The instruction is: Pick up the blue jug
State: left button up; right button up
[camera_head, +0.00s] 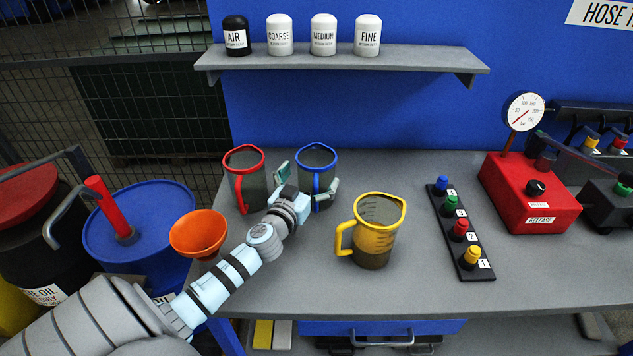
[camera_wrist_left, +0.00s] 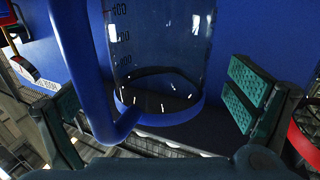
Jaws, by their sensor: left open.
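The blue jug (camera_head: 317,155) stands upright at the back of the grey bench, clear-walled with a blue rim, base ring and handle. It fills the middle of the left wrist view (camera_wrist_left: 165,115), with dark liquid low inside and its handle towards the left. My left gripper (camera_head: 303,183) is open in front of the jug, its pads on either side of it. In the left wrist view the open fingers (camera_wrist_left: 150,108) show gaps to the jug. The gripper hides part of the jug in the head view. My right gripper is not in view.
A red jug (camera_head: 246,178) stands close on the left, and a yellow jug (camera_head: 375,231) stands nearer on the right. An orange funnel (camera_head: 198,232) is by the bench's left edge. A button strip (camera_head: 461,232) and red gauge box (camera_head: 530,194) lie right. A shelf (camera_head: 340,61) hangs above.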

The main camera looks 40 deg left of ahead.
pick_arm(q)
jog(key=shift+w+a+f, duration=0.1)
jog(key=shift+w+f, duration=0.05)
jog(key=shift+w, duration=0.45)
jog(key=shift+s, duration=0.1)
jog(key=c, duration=1.3)
